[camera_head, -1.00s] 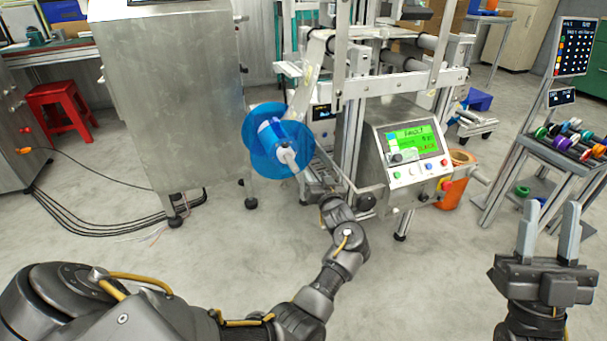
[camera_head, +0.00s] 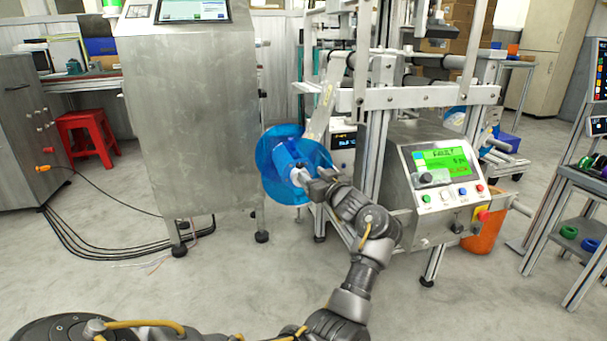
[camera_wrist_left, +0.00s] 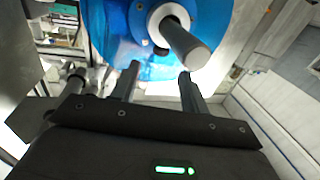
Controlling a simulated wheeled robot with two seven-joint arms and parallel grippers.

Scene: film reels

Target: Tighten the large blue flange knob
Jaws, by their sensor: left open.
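The large blue flange (camera_head: 270,150) is a round blue disc with a pale hub, mounted on the left side of the metal machine. In the left wrist view, the flange (camera_wrist_left: 112,28) fills the top, with a white collar and a dark grey shaft end pointing toward the camera. My left gripper (camera_head: 312,184) is at the hub, partly hiding it. In the left wrist view, its two fingers (camera_wrist_left: 160,76) are apart, just below the shaft end, with nothing between them. Whether a finger touches the flange cannot be told. My right gripper is not in view.
The machine's control box (camera_head: 440,185) with a green screen stands right of my left arm. A steel cabinet (camera_head: 190,120) stands left of the flange. An orange bin (camera_head: 485,232) is behind the box. The floor in front is clear.

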